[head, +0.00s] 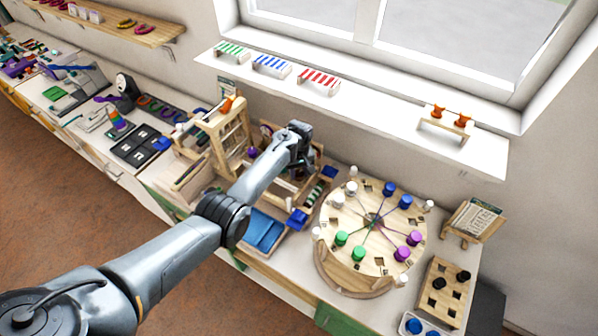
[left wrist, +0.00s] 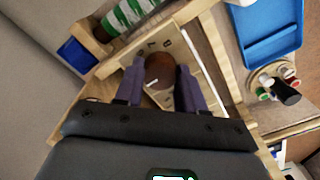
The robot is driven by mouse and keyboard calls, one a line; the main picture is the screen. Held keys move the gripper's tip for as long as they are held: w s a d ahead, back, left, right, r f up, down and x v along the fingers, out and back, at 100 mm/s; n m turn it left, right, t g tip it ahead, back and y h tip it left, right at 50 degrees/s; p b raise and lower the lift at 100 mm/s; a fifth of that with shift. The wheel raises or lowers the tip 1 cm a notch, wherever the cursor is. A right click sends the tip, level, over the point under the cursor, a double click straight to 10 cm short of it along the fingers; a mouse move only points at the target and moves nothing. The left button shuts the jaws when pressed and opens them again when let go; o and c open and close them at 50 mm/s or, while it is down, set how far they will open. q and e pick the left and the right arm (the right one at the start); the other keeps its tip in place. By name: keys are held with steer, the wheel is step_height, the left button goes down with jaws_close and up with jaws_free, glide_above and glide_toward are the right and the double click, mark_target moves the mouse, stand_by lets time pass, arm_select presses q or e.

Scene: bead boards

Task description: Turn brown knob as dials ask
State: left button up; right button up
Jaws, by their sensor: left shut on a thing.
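The brown knob (left wrist: 159,69) shows in the left wrist view as a round cap on a wooden board (left wrist: 138,52) with small dark marks around it. My left gripper (left wrist: 160,82) has its two purple fingers on either side of the knob and is shut on it. The hand hides the knob there. The dials cannot be made out clearly; a small round face (head: 266,131) shows partly behind the arm. My right gripper is in neither view.
A round wooden board (head: 340,262) with coloured pegs stands to the right. A blue tray (head: 262,231) lies in front of the stand; it also shows in the left wrist view (left wrist: 268,38). A shelf (head: 400,112) with striped blocks runs along the window behind.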

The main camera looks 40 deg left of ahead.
arm_select(q)
steer(key=shift+c, duration=0.8)
steer(key=shift+m, duration=0.3)
steer(key=shift+r+m+p, duration=0.1)
steer(key=shift+m+p, duration=0.25)
steer(key=shift+m, duration=2.75)
steer(key=o, duration=1)
steer(key=shift+o, duration=0.2)
steer(key=shift+p, duration=0.3)
